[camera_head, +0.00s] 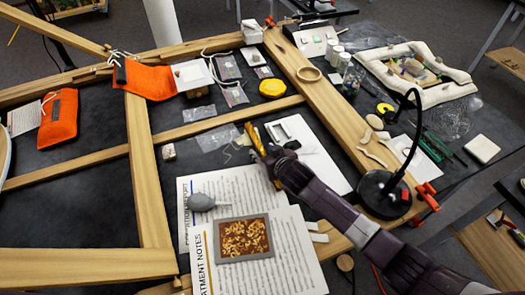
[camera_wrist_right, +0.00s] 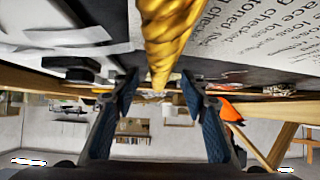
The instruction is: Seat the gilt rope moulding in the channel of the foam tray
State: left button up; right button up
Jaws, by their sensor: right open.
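The gilt rope moulding (camera_head: 256,139) is a thin, twisted golden bar near the middle of the head view, at the tip of my right arm. In the right wrist view the moulding (camera_wrist_right: 166,40) comes down from the top edge and ends between the fingers. My right gripper (camera_head: 263,154) is open, with its blue-padded fingers (camera_wrist_right: 163,95) spread on either side of the moulding and gaps visible. My left gripper is not in view.
A grey-rimmed tray of gold fragments (camera_head: 218,240) and a grey bulb blower (camera_head: 201,202) lie on printed sheets (camera_head: 290,250). A black lamp (camera_head: 381,194) stands at the right. Wooden frame bars (camera_head: 148,185) cross the dark table. Clear bags lie behind.

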jog(key=shift+w+a+f, duration=0.2)
jog(key=shift+w+f, duration=0.2)
jog(key=shift+w, duration=0.15)
grip_shut()
jog(key=shift+r, duration=0.15)
